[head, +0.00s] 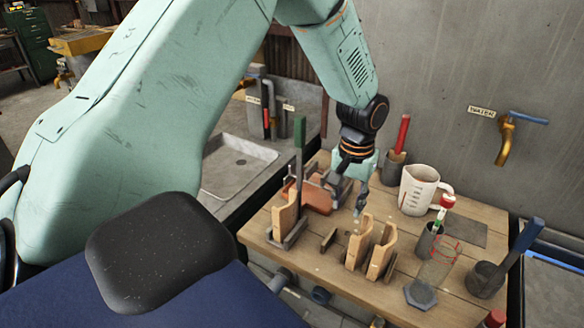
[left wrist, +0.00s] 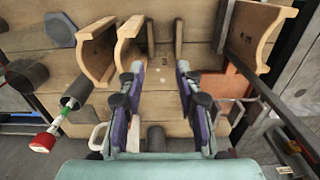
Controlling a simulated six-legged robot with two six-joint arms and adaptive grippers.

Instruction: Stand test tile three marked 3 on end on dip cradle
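Three curved tan tiles stand upright on the wooden bench. Two stand side by side, a left one (head: 358,244) and a right one (head: 382,254); they also show in the left wrist view (left wrist: 97,58) (left wrist: 128,45). A third tile (head: 285,215) stands in a dark metal frame with a tall green handle (head: 299,140), which may be the dip cradle. That tile has an unclear mark on its face in the left wrist view (left wrist: 258,32). My left gripper (head: 349,200) is open and empty above the bench, between the pair and the framed tile. My right gripper is out of view.
A dark bar (head: 328,240) and a small number lie on the bench between the tiles. A sink (head: 235,165) lies left.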

